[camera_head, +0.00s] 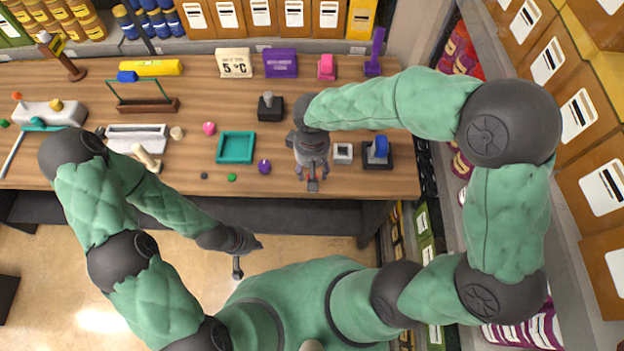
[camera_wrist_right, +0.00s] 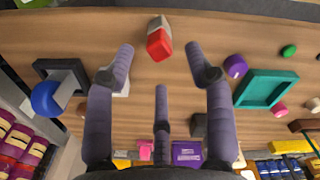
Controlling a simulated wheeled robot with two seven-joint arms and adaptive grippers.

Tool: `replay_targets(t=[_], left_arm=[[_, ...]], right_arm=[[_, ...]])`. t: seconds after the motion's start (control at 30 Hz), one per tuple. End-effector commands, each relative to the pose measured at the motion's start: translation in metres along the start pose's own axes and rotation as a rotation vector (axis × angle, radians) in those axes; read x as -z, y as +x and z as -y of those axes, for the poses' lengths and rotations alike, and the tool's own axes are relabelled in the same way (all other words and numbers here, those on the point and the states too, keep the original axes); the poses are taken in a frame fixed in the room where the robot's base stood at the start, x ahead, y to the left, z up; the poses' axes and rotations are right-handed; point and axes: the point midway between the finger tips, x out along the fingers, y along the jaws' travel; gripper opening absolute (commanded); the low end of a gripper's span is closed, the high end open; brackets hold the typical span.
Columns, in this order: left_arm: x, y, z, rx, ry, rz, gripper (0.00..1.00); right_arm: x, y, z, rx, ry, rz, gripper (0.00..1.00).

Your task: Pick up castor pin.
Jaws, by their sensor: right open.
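A small block with a red face and a grey part (camera_wrist_right: 160,42) lies near the table's front edge; I take it for the castor pin, though the pictures do not confirm this. In the head view it shows small and dark (camera_head: 313,186). My right gripper (camera_head: 312,174) is over the table just behind it. In the right wrist view its fingers (camera_wrist_right: 163,62) are spread wide, with the block beyond the tips, between their lines and untouched. My left gripper (camera_head: 239,268) hangs over the floor in front of the table; its jaws are too small to judge.
A white square block (camera_head: 343,153) and a blue ball on a dark stand (camera_head: 378,151) are right of the right gripper. A purple knob (camera_head: 264,167) and a teal tray (camera_head: 235,136) are left. A dark block (camera_head: 270,108) stands behind. Shelves (camera_head: 560,95) flank the right.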

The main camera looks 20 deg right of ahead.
Motion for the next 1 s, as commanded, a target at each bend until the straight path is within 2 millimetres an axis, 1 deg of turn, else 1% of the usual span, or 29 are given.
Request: replay_targets(t=[0.03,0.1,0.27,0.37,0.6,0.67,0.73,0.93,0.97,1.0], left_arm=[[0.0,0.002,0.001,0.0,0.0,0.0,0.0],[0.0,0.003,0.001,0.0,0.0,0.0,0.0],[0.0,0.003,0.001,0.0,0.0,0.0,0.0],[0.0,0.005,0.002,0.0,0.0,0.0,0.0],[0.001,0.011,0.004,0.0,0.0,-0.001,0.0],[0.001,0.012,0.004,0.0,0.0,-0.001,0.0],[0.001,0.013,0.004,0.0,0.0,-0.001,0.0],[0.001,0.012,0.004,0.0,0.0,-0.001,0.0],[0.001,0.012,0.004,0.0,0.0,-0.001,0.0],[0.001,0.012,0.004,0.0,0.0,-0.001,0.0]], right_arm=[[0.0,0.007,0.0,0.0,0.001,0.001,0.54],[0.0,0.013,0.0,0.001,0.002,0.0,0.54],[0.0,0.02,0.0,0.001,0.001,-0.001,0.54],[0.0,0.027,-0.001,0.001,0.001,0.001,0.54],[-0.001,0.06,-0.003,0.001,0.001,0.001,0.54],[-0.001,0.066,-0.003,0.002,0.002,0.001,0.54],[-0.001,0.07,-0.003,0.002,0.002,-0.002,0.54],[0.0,0.069,-0.003,0.001,0.001,-0.002,0.54],[-0.001,0.069,-0.003,0.001,0.001,-0.002,0.45],[-0.001,0.069,-0.003,0.001,0.001,-0.002,0.34]])
